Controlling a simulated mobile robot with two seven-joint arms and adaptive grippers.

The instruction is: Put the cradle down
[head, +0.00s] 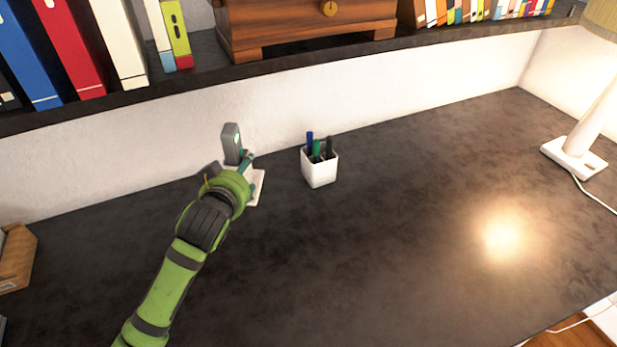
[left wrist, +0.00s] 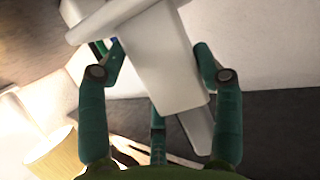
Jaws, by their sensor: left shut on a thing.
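The cradle is a white piece with a flat base (head: 257,187), at the back left of the desk in the head view. A grey upright part (head: 232,140) rises beside it. In the left wrist view the cradle (left wrist: 160,70) is a pale block between teal fingers, with a wider plate at the upper left. My left gripper (head: 247,160) is shut on the cradle. My green wrist hides much of the cradle in the head view, and I cannot tell whether its base touches the desk. My right gripper is not in view.
The dark desk (head: 400,240) is clear in the middle and front. A white pen cup (head: 320,168) with several pens stands right of the cradle. A lamp (head: 575,157) stands at the far right, a cardboard box (head: 17,258) at the left. A shelf (head: 300,63) overhangs the back.

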